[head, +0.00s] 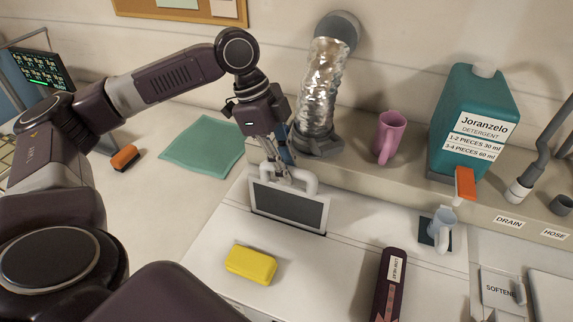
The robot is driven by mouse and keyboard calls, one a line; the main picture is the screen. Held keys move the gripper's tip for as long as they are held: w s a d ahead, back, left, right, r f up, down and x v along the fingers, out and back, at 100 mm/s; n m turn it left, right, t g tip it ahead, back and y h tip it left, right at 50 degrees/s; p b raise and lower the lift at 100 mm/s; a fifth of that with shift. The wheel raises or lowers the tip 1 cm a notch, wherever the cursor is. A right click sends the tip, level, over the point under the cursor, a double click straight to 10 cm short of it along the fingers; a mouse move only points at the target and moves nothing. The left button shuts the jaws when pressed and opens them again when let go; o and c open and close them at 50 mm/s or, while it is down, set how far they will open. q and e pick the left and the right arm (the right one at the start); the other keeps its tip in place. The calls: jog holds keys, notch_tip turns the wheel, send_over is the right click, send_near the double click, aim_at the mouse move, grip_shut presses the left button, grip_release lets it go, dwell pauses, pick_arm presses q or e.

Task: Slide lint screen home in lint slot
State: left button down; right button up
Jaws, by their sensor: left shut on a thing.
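The lint screen (290,205) is a dark panel in a pale frame with a white loop handle on top. It stands upright at the lint slot (258,222) in the white machine top. Its lower edge is at the slot, and most of the panel shows above the surface. My left gripper (283,178) comes down from above and is shut on the handle. How deep the screen sits in the slot cannot be seen. My right gripper does not show.
A foil duct (322,90) rises behind the screen. A pink mug (390,136) and teal detergent jug (474,120) stand on the back ledge. A yellow sponge (250,264) lies in front. A teal cloth (202,145) and orange brush (125,157) lie left.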

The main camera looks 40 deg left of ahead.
aim_at(286, 190)
pick_arm(q)
jog(key=shift+f, duration=0.15)
dwell(0.5)
jog(key=shift+f, duration=0.7)
jog(key=shift+f+b, duration=1)
jog(key=shift+f, duration=1.7)
jog(key=shift+p, duration=0.55)
